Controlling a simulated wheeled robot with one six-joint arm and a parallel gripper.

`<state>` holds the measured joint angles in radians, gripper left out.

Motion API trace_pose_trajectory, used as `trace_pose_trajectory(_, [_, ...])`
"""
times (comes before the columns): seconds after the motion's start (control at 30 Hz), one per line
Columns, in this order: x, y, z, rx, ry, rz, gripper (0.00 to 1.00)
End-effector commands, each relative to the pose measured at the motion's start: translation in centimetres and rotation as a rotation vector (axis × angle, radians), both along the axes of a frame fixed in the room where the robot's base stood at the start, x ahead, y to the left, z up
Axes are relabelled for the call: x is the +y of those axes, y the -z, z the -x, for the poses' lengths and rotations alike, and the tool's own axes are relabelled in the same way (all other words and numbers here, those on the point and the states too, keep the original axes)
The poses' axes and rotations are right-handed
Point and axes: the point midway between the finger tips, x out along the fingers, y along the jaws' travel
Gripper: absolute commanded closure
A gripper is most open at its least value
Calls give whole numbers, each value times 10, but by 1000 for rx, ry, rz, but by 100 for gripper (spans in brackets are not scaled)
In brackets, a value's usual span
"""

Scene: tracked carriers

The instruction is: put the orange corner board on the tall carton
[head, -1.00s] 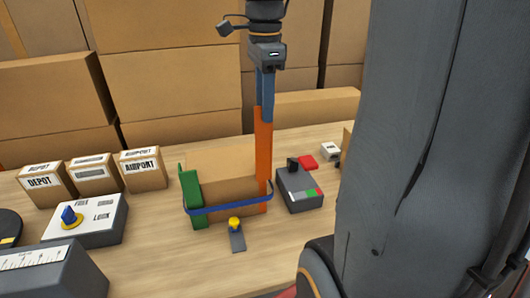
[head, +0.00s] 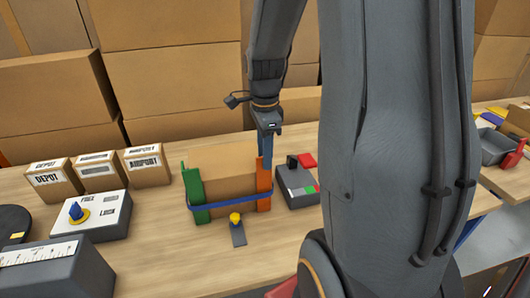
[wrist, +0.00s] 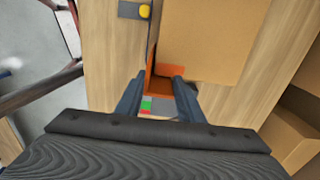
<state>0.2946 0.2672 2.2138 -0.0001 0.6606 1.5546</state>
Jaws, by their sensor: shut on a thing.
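A brown carton (head: 230,163) stands mid-table with a green corner board (head: 193,195) upright at its left front corner. A blue strap (head: 228,203) runs around it low down. The orange corner board (head: 264,186) stands upright at its right front corner, with the strap crossing near its lower part. My gripper (head: 265,152) is shut on the top of the orange board from above. In the wrist view the orange board (wrist: 164,70) shows between the fingers, beside the carton (wrist: 210,40). Whether the board's lower end touches the table is unclear.
A grey device with coloured buttons (head: 297,187) stands close right of the carton. A yellow-knobbed latch (head: 236,220) sits in front. Small labelled cartons (head: 147,165) and a dial box (head: 95,215) are at left. Big cartons stack behind.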

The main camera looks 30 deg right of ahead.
Motion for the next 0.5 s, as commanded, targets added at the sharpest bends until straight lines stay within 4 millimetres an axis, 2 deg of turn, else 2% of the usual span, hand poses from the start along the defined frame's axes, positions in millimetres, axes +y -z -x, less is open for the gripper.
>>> trace_pose_trajectory(0.3, [0, 3, 0, 0, 0, 0, 99])
trace_pose_trajectory(0.33, [0, 2, 0, 0, 0, 0, 61])
trace_pose_trajectory(0.4, [0, 2, 0, 0, 0, 0, 49])
trace_pose_trajectory(0.5, [0, 2, 0, 0, 0, 0, 47])
